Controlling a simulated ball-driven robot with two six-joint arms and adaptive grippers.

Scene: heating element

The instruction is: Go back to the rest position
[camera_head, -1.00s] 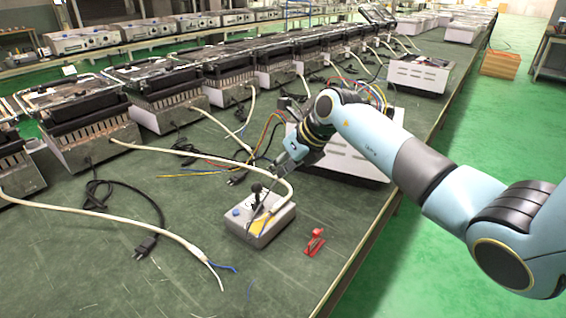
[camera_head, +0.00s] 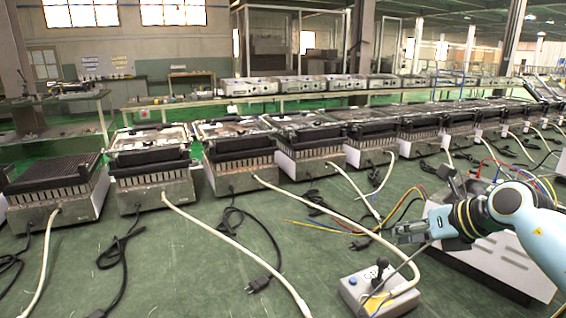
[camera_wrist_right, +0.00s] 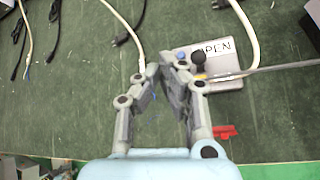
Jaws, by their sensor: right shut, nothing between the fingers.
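My right gripper (camera_head: 408,235) is shut and empty above the green table, just behind a small grey control box (camera_head: 352,284) in the head view. The box carries a black joystick, a blue button and the word OPEN. My left gripper is in neither view.
A row of grill-like heating units (camera_head: 150,170) with cables runs along the table. A white-sided unit (camera_head: 500,262) stands beneath my right arm. A red clip-like part (camera_wrist_right: 224,132) lies near the box.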

